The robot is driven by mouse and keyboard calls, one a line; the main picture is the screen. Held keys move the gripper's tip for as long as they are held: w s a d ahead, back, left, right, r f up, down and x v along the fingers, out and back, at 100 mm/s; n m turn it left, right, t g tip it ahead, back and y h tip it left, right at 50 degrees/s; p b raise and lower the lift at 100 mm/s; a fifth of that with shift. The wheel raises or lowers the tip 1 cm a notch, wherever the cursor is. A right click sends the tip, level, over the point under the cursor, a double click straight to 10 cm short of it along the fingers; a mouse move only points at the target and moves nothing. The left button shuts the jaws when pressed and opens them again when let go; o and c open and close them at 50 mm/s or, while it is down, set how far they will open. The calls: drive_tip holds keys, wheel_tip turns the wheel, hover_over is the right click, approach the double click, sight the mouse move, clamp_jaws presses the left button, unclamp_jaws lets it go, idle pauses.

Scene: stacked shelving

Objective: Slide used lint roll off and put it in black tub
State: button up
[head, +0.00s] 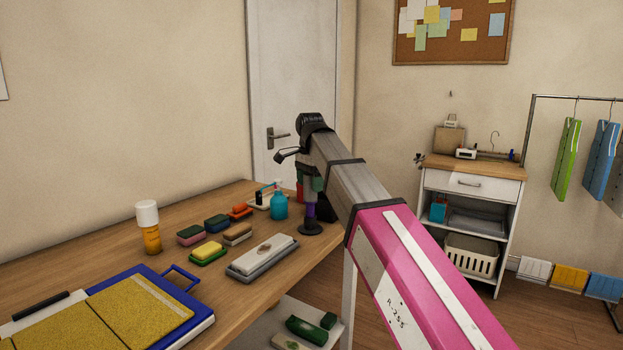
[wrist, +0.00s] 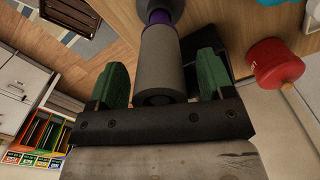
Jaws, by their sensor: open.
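The grey lint roll (wrist: 162,58) sits on a purple holder with a dark base; in the wrist view its hollow end faces my gripper. The purple holder (head: 310,211) stands upright at the table's far right edge in the head view, where my gripper hides most of the roll. My gripper (wrist: 160,82) is open, its green fingers on either side of the roll, with a visible gap at least on the left. My gripper (head: 313,182) points down over the holder in the head view. A black box-like thing (head: 328,211), possibly the black tub, is partly hidden behind the holder.
A red container (wrist: 275,65) stands close to the right of my gripper in the wrist view. A teal bottle (head: 279,205), a grey tray (head: 250,275) with a white block, and several brushes and sponges stand left of the holder. Bare wood lies between them.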

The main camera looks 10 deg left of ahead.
drive_tip(key=c, duration=1)
drive_tip(key=shift+r, duration=0.65)
drive_tip(key=shift+r, duration=0.1)
